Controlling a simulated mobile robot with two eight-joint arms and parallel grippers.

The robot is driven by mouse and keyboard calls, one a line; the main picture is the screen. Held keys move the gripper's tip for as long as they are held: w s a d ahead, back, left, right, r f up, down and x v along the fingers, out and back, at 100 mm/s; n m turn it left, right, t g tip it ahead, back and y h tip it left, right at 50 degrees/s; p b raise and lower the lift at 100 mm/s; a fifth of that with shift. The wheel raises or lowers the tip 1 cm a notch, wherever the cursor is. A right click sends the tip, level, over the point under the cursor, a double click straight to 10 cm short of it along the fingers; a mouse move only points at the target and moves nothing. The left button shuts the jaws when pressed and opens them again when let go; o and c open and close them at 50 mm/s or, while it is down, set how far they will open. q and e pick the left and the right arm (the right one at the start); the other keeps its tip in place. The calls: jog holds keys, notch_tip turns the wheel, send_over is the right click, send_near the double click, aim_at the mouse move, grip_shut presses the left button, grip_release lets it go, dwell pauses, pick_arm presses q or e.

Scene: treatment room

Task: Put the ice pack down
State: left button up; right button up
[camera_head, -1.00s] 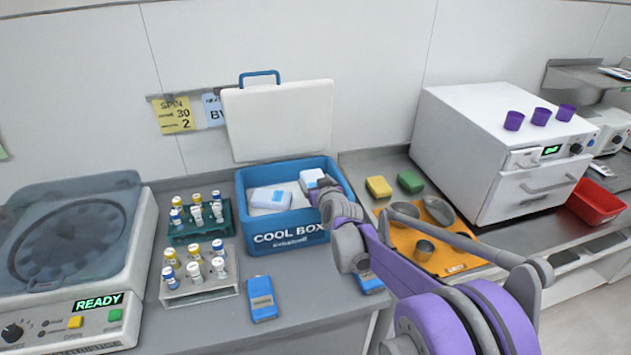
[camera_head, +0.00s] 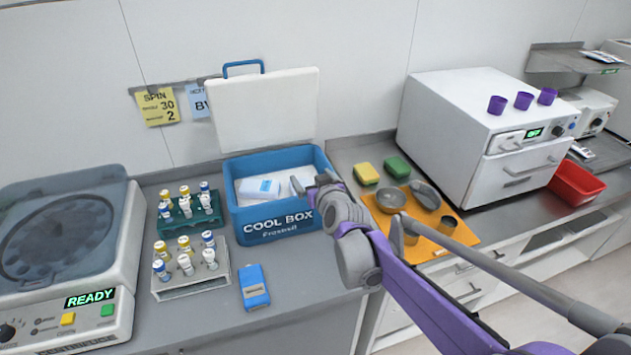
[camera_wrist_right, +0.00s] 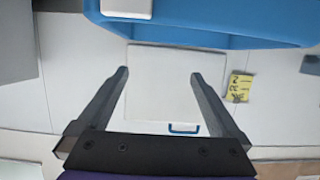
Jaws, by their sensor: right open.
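The blue cool box (camera_head: 278,222) stands open on the counter, its white lid (camera_head: 262,112) raised behind it. A pale ice pack (camera_head: 259,188) lies inside, and a second pale one (camera_head: 301,181) is partly visible to its right. My right gripper (camera_head: 322,186) is at the box's right side, partly hidden by its own wrist. In the right wrist view the gripper (camera_wrist_right: 159,74) is open, with nothing between its fingers. The box wall (camera_wrist_right: 220,35) and a pale pack's edge (camera_wrist_right: 127,8) show beyond the fingertips. A blue pack with a grey label (camera_head: 254,288) lies on the counter.
Tube racks (camera_head: 192,214) (camera_head: 191,283) stand left of the box, beside a centrifuge (camera_head: 60,250). An orange mat (camera_head: 430,236) with metal bowls, two sponges and a white oven (camera_head: 490,135) are to the right.

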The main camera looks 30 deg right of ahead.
jog(key=s+a+f+n+g+y, duration=0.2)
jog(key=s+a+f+g+y, duration=0.3)
jog(key=s+a, duration=0.7)
jog(key=s+a+f+g+h, duration=0.1)
jog(key=s+a+f, duration=0.1)
jog(key=s+f, duration=0.2)
jog(key=s+a+f+g, duration=0.2)
jog(key=s+f, duration=0.3)
jog(key=s, duration=0.6)
jog(key=shift+s+a+n+g+h, duration=0.2)
jog(key=shift+s+n+g+h, duration=0.1)
jog(key=shift+h, duration=0.1)
